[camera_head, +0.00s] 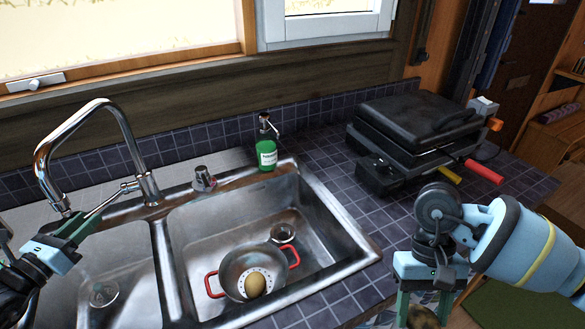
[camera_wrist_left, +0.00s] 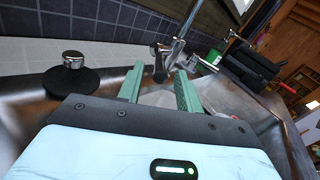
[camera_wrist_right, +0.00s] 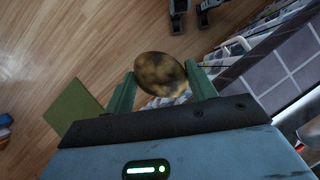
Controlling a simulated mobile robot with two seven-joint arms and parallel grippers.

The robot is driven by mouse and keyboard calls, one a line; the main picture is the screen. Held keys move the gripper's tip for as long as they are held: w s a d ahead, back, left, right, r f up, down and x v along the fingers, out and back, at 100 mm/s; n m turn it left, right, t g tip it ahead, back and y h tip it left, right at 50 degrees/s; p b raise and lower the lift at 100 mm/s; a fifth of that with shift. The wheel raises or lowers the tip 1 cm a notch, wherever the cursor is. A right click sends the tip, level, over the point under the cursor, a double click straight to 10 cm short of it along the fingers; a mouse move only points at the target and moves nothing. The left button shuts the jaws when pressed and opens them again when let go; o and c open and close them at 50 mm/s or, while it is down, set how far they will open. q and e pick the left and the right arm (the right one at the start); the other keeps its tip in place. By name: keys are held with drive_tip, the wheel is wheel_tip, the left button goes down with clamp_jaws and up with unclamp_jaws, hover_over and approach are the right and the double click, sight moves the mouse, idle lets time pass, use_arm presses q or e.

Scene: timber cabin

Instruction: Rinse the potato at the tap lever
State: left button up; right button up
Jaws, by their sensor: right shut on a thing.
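A brown mottled potato (camera_wrist_right: 160,74) sits between the fingers of my right gripper (camera_head: 424,308), which is shut on it above the floor, beyond the counter's front edge. In the head view it is mostly hidden below the gripper. The chrome tap (camera_head: 85,118) arches over the left basin. Its tap lever (camera_head: 112,199) slants down left from the tap's base. My left gripper (camera_head: 82,226) is open at the lever's lower end. In the left wrist view the lever (camera_wrist_left: 160,62) shows between the fingertips; I cannot tell whether they touch it. No water is seen flowing.
A red-handled colander (camera_head: 236,262) with a yellowish round item (camera_head: 255,285) stands in the right basin (camera_head: 320,240). A green soap bottle (camera_head: 267,155) stands behind it. A black grill (camera_head: 415,125) occupies the back-right counter. Tiled counter (camera_head: 350,205) lies clear between.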

sight(92, 214)
use_arm(q)
drive_tip(key=shift+x, duration=1.5)
clamp_jaws()
drive_tip(key=shift+r, duration=0.1)
